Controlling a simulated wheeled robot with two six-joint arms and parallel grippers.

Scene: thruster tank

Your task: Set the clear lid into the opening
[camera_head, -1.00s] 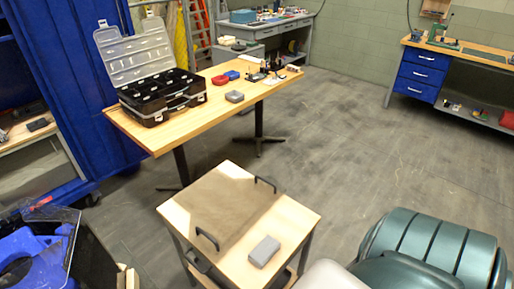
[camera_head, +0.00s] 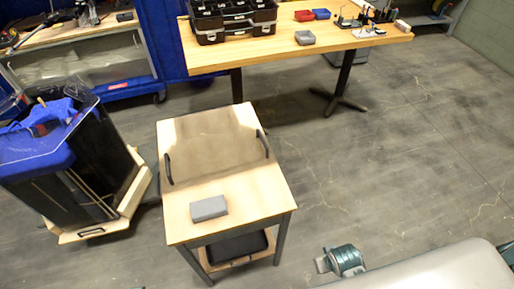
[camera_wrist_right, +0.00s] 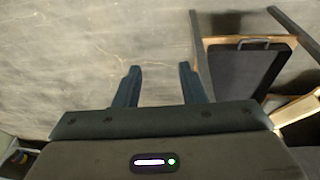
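A flat see-through brownish panel with two black handles, which looks like the clear lid (camera_head: 215,137), lies on the small wooden table (camera_head: 240,207). Its handles stand at its left and right edges. A dark tank (camera_head: 80,190) with clear upper walls and a blue shape at its top stands left of the table; I cannot make out its opening clearly. My right gripper (camera_wrist_right: 158,85) is open and empty over bare floor in the right wrist view, beside the small table's lower shelf. My left gripper is not in view.
A grey box (camera_head: 209,208) lies on the small table in front of the panel. A black tray (camera_head: 236,246) sits on its lower shelf. A workbench (camera_head: 265,47) with a black organizer case (camera_head: 232,22) and small bins stands behind. Floor to the right is open.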

